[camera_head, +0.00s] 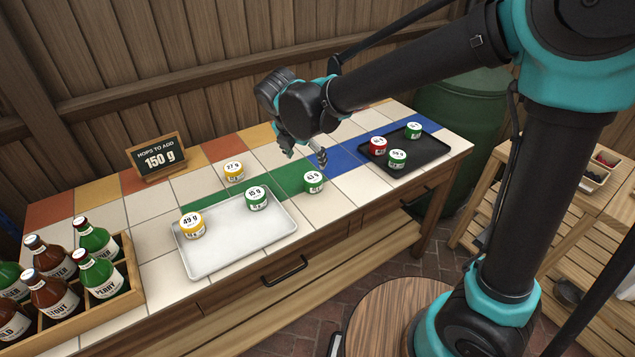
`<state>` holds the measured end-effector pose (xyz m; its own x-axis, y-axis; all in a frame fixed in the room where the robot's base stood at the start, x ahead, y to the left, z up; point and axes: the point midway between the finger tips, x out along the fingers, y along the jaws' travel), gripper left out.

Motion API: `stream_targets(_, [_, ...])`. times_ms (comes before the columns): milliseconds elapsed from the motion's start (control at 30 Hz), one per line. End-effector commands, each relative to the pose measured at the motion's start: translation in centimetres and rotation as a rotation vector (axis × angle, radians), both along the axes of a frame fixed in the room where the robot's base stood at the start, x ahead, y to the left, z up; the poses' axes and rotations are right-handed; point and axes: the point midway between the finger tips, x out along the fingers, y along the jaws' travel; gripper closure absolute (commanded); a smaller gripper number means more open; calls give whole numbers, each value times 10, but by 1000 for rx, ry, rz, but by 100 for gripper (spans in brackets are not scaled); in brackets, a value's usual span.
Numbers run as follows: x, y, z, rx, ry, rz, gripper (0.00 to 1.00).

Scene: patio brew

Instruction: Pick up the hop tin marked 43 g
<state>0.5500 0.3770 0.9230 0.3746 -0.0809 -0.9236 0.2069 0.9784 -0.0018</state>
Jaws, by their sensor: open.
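The hop tin marked 43 g (313,182) is a green tin with a white lid. It stands upright on the tiled counter, between the white tray and the black tray. My gripper (308,158) is open just above and behind it, its fingers pointing down. The gap between the fingers and the tin is hard to judge from this view. The far finger is partly hidden by the wrist.
A white tray (215,262) holds a yellow 49 g tin (192,226) and a green 15 g tin (256,198). A yellow 27 g tin (234,172) stands behind it. A black tray (428,150) at right holds three tins. A sign (157,157) reads 150 g. A bottle crate (100,308) sits front left.

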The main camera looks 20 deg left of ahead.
Motion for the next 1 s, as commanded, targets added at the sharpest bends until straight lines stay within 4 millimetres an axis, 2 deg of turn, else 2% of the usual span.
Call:
stream_targets(200, [17,-3,-41,1,0,-4,22])
stream_targets(400, [30,-6,-71,3,0,-3,22])
stream_targets(667, [35,-6,-86,2,1,-2,22])
stream_targets(1000, [53,-5,-123,2,1,-4,22])
